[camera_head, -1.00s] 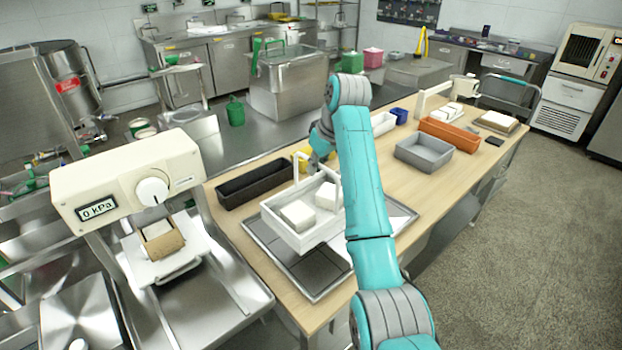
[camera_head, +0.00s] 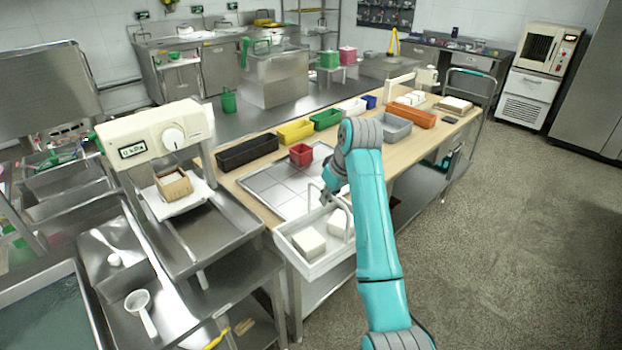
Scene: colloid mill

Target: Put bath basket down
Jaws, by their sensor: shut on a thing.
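The bath basket (camera_head: 331,260) is a white, shallow, open box with an upright handle. Two white blocks (camera_head: 310,243) lie in it. My gripper (camera_head: 327,197) is above the basket at its handle and shut on it; my arm hides part of the grip and the basket's right side. The basket looks about level, at the near edge of the wooden table, partly past the edge. Whether it touches anything below cannot be told. Behind it lies a grey-rimmed tiled tray (camera_head: 272,188) on the table.
Black (camera_head: 247,152), yellow (camera_head: 295,131) and green (camera_head: 327,119) bins line the table's far edge. The gauge machine (camera_head: 155,135) stands at left. Floor at right is open.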

